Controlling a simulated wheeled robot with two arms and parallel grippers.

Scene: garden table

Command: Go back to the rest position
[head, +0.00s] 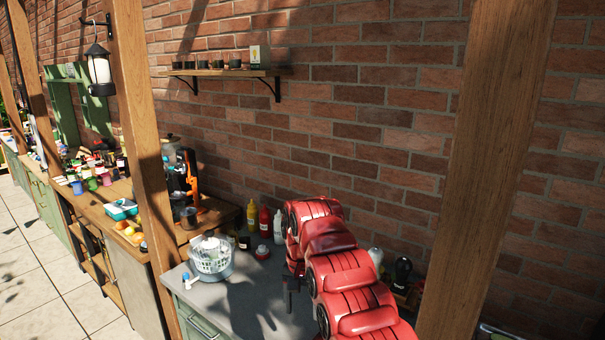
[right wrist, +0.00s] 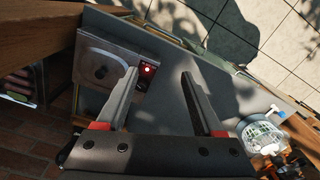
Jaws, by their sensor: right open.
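My right arm, red and segmented, rises over the grey counter (head: 240,300) at the lower middle of the head view. My right gripper (head: 290,292) hangs at its far end, small and partly hidden by the arm. In the right wrist view the right gripper (right wrist: 160,88) has its two fingers spread apart with nothing between them, above the grey counter top. My left gripper is not in view.
A white basket (head: 211,257) stands on the counter left of my right arm; a yellow bottle (head: 252,214) and a red bottle (head: 265,221) stand by the brick wall. A wooden post (head: 495,150) rises at right. A metal plate with a red light (right wrist: 108,62) shows beside the fingers.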

